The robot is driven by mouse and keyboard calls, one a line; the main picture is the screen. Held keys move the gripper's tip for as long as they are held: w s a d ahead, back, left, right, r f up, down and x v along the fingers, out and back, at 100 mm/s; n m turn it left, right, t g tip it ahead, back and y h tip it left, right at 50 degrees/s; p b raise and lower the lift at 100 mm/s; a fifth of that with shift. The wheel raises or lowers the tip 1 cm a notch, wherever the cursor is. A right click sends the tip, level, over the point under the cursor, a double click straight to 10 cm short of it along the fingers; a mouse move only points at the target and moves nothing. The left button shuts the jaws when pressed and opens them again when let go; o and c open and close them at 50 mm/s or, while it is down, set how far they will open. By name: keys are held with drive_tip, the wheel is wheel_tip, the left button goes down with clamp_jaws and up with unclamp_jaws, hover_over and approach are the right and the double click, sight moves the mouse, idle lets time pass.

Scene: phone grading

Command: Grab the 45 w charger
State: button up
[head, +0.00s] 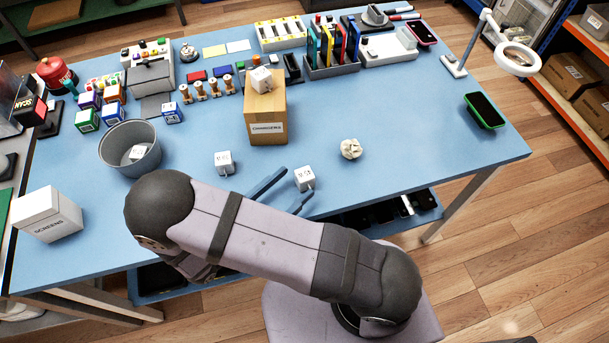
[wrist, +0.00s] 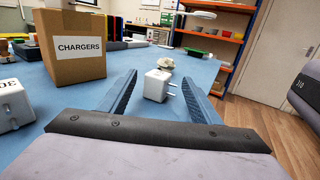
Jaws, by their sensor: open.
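A white cube charger (head: 304,178) with two metal prongs stands on the blue table. In the wrist view this charger (wrist: 155,86) is between the finger ends, with its prongs toward the right finger. Its label is too small to read surely. My gripper (head: 297,181) is open, with nothing clamped; it also shows in the wrist view (wrist: 160,80). A second white charger (head: 224,162) stands to the left, and in the wrist view this charger (wrist: 13,104) shows a label starting with 30. Another white charger (head: 261,76) sits on the CHARGERS box (head: 266,113).
A grey bin (head: 117,163) holds a white cube (head: 138,152). A crumpled ball (head: 351,149) lies beyond the charger. The table (head: 420,150) is clear right of the ball.

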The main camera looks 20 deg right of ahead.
sight(299, 180)
drive_tip(key=shift+p+x, duration=0.3)
drive_tip(key=shift+x, duration=1.35)
drive_tip(key=c, duration=0.9)
drive_tip(key=shift+o, duration=0.2)
drive_tip(key=shift+r, duration=5)
